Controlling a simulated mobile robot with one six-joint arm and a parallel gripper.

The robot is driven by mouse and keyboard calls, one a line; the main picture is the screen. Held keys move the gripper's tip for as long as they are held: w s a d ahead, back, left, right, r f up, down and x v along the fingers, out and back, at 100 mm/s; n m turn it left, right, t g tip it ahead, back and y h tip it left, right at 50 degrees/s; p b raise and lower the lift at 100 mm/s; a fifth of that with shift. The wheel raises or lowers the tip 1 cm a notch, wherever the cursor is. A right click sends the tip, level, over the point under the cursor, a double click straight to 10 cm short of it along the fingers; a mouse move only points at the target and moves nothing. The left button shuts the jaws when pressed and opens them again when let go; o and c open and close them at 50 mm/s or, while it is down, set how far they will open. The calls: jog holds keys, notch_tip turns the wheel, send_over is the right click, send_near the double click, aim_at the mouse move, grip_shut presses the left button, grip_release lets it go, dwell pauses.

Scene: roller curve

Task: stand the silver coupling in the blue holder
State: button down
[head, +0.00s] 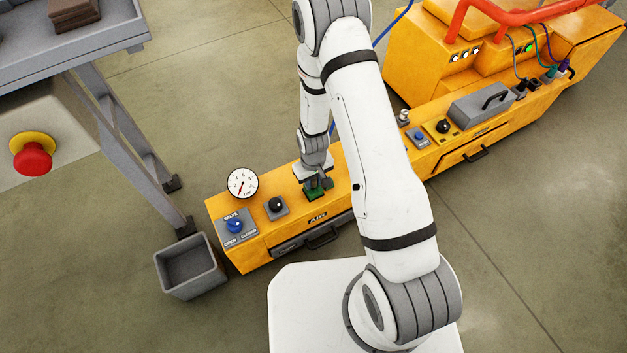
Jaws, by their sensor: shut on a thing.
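My gripper (317,184) points down at the front of the orange machine's deck. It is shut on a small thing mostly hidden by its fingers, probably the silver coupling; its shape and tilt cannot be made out. A green block (314,194) on the deck lies directly under the fingertips. I cannot tell whether the held thing touches it. A small blue part on a grey plate (417,136) sits farther along the deck, right of my arm; I cannot tell whether it is the blue holder. A small silvery piece (404,117) stands just behind it.
The orange deck (262,238) carries a pressure gauge (242,184), a black knob (276,205), a blue valve knob (235,226) and a grey handled box (481,105). A grey bin (191,270) stands at left. Red pipes (500,14) rise at upper right. My arm hides mid-deck.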

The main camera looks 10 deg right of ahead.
notch_tip(320, 180, up, 10)
jog(key=p, duration=0.3)
jog(key=shift+f, duration=0.25)
jog(key=shift+f+b, duration=1)
jog(key=shift+f, duration=0.15)
